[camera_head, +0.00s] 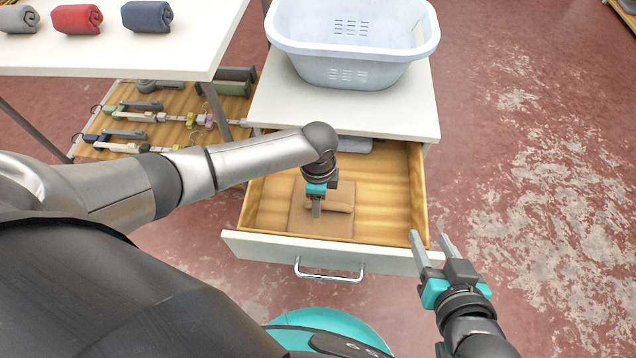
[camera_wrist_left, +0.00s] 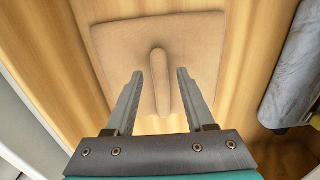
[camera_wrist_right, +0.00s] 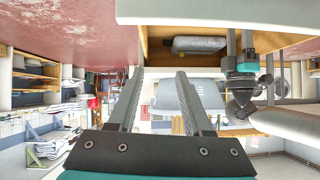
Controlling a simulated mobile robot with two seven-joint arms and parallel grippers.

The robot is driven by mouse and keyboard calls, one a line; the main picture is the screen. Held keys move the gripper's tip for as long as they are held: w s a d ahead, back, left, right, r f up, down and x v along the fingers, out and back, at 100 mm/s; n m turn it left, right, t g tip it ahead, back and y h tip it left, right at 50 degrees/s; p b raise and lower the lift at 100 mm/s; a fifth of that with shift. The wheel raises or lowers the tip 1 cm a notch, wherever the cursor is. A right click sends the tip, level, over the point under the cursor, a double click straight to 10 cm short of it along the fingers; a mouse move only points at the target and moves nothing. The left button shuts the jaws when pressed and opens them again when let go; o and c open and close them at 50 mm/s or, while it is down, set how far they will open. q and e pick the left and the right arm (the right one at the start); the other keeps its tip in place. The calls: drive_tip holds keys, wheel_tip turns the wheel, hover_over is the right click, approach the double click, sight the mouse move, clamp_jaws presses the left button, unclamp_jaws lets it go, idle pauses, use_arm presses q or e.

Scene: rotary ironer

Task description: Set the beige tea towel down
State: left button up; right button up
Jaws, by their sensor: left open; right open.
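The beige tea towel (camera_head: 321,221) lies in the open wooden drawer, toward its front left. In the left wrist view the towel (camera_wrist_left: 201,40) is a flat square with a raised fold in its middle. My left gripper (camera_wrist_left: 160,75) is open over the towel, with its fingers on either side of the raised fold and a gap to it. It also shows in the head view (camera_head: 316,212), pointing down into the drawer. My right gripper (camera_head: 432,240) is open and empty, just right of the drawer's front corner.
A grey rolled item (camera_head: 354,145) lies at the back of the drawer (camera_head: 390,205). A pale blue basket (camera_head: 352,68) stands on the white top above. Grey, red (camera_head: 77,19) and navy rolls sit on the table at left. The drawer's right half is bare.

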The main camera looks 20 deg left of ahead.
use_arm(q)
drive_tip(key=shift+r, duration=0.3)
drive_tip(key=shift+r+p, duration=0.75)
drive_tip(key=shift+r, duration=0.2)
wheel_tip(320, 180, up, 4)
drive_tip(key=shift+f+p, duration=0.2)
drive_tip(key=shift+p, duration=0.85)
use_arm(e)
drive_tip(key=s+d+g+h, duration=0.3)
drive_tip(key=s+d+g, duration=0.2)
drive_tip(key=d+g, duration=0.15)
use_arm(q)
drive_tip(key=shift+r+p, duration=1.6)
drive_tip(key=shift+r, duration=1.35)
use_arm(e)
wheel_tip(320, 180, down, 7)
drive_tip(key=shift+s+d+m, duration=0.35)
drive_tip(key=shift+m, duration=0.05)
drive_tip(key=shift+r+g, duration=0.1)
drive_tip(key=shift+g, duration=0.15)
